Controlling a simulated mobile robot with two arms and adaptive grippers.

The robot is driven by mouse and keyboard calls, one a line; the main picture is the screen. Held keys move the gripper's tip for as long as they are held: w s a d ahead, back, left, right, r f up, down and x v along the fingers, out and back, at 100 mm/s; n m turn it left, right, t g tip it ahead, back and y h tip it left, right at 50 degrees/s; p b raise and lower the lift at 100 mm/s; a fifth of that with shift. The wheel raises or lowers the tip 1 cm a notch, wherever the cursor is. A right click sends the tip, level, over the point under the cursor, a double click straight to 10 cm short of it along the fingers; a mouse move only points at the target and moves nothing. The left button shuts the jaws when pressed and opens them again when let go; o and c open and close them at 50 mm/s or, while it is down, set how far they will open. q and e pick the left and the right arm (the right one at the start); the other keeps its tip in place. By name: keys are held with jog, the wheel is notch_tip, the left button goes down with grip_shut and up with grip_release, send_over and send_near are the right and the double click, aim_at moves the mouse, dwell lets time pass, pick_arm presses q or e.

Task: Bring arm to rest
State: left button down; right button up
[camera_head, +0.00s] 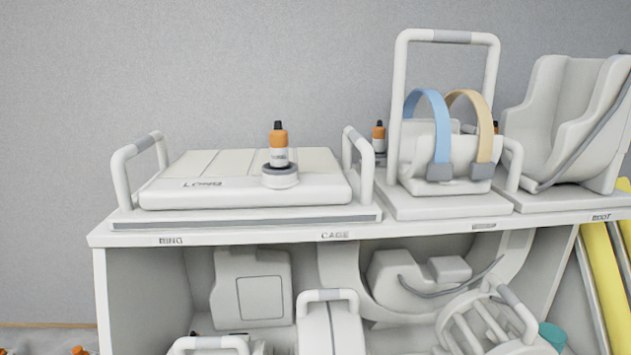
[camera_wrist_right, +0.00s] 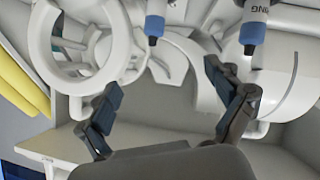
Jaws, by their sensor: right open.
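My right gripper (camera_wrist_right: 165,105) shows in the right wrist view with its two dark fingers spread wide apart. Nothing is held between the fingers. Beyond them are white coil parts on a shelf, among them a white ring-shaped part (camera_wrist_right: 85,45) at the upper left. Two blue-tipped plugs (camera_wrist_right: 154,28) hang into the upper part of that view. Neither gripper shows in the head view, and my left gripper is in no view.
In the head view, a white shelf unit (camera_head: 240,238) carries a flat coil (camera_head: 230,185) with an orange-capped bottle (camera_head: 279,145), a cage-like coil (camera_head: 445,120) and a boot-shaped coil (camera_head: 570,120). More coils fill the lower shelf. Yellow pads (camera_head: 605,275) lean at the right.

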jog(key=s+a+f+m+g+y, duration=0.1)
jog(key=s+a+f+g, duration=0.1)
jog(key=s+f+g, duration=0.5)
jog(key=s+a+f+m+g, duration=0.1)
jog(key=s+a+f, duration=0.1)
jog(key=s+f, duration=0.6)
jog(key=s+f+g+b, duration=0.3)
jog(key=f+b, duration=0.9)
jog(key=f, duration=2.3)
jog(key=s+f+b, duration=0.3)
jog(key=s+f, duration=0.3)
jog(key=f, duration=0.3)
jog(key=s+d+f+b, duration=0.1)
jog(key=s+f+b, duration=0.2)
jog(key=s+f, duration=0.3)
jog(key=s+d+f+b, duration=0.1)
jog(key=s+f+b, duration=0.3)
jog(key=f, duration=0.8)
jog(key=shift+s+d+f, duration=0.25)
jog(key=shift+s, duration=0.95)
